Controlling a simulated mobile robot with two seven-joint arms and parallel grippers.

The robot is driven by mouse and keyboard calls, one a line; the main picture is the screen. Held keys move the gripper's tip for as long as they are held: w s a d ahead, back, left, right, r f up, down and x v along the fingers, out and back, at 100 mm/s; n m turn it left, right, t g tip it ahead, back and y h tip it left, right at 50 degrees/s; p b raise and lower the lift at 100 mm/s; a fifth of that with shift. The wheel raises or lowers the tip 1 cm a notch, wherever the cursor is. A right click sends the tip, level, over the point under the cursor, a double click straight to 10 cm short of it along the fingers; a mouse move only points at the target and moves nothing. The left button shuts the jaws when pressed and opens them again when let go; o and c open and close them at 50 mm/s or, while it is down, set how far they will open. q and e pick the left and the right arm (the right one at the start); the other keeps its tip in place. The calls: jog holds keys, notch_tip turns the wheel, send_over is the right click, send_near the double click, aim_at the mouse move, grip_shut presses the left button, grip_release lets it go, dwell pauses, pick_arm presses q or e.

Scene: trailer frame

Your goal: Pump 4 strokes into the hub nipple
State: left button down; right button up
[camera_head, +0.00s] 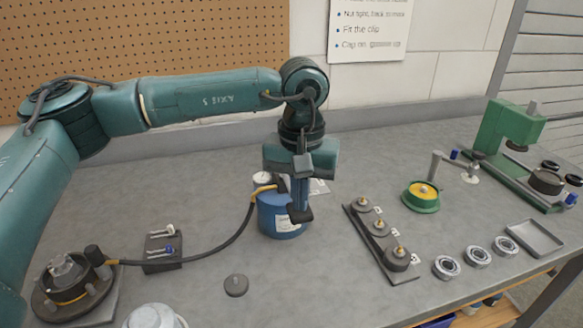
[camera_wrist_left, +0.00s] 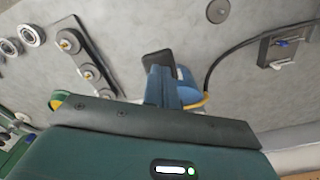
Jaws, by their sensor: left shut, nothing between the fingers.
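The blue grease pump (camera_head: 272,222) stands upright on the bench, with a gauge-like white top; it also shows partly in the left wrist view (camera_wrist_left: 187,90). Its black hose (camera_head: 215,248) runs left to the hub (camera_head: 65,278), where the orange-banded hose end meets the hub's side. The nipple itself is too small to make out. My left gripper (camera_head: 300,215) points down, fingers shut and empty, just in front of the pump's right side; it hides part of the pump and its lever. In the left wrist view, the shut fingers (camera_wrist_left: 158,66) overlap the pump. I cannot tell whether they touch it.
A small rack (camera_head: 163,250) and a dark round cap (camera_head: 236,285) lie between hub and pump. A strip with several posts (camera_head: 380,240), bearings (camera_head: 477,257), a tray (camera_head: 535,238), a green dish (camera_head: 421,197) and a green press (camera_head: 515,150) stand to the right.

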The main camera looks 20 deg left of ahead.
pick_arm(q)
jog(key=shift+f, duration=0.2)
pick_arm(e)
jog(key=shift+s+f+g, duration=0.3)
jog(key=shift+s+f, duration=0.25)
jog(key=shift+f, duration=0.1)
pick_arm(q)
jog(key=shift+w+a+r+p, duration=0.1)
jog(key=shift+w+r+p, duration=0.1)
jog(key=shift+r+p, duration=0.75)
jog(key=shift+w+a+r+p, duration=0.2)
jog(key=shift+r+p, duration=0.35)
jog(key=shift+r, duration=0.75)
jog(key=shift+w+a+r+p, duration=0.1)
jog(key=shift+w+r+p, duration=0.1)
jog(key=shift+r+p, duration=0.75)
jog(key=shift+r, duration=0.15)
pick_arm(e)
notch_tip(320, 180, up, 4)
jog(key=shift+a+r, duration=0.15)
jog(key=shift+r, duration=0.1)
jog(key=shift+w+r, duration=0.15)
jog(key=shift+w, duration=0.05)
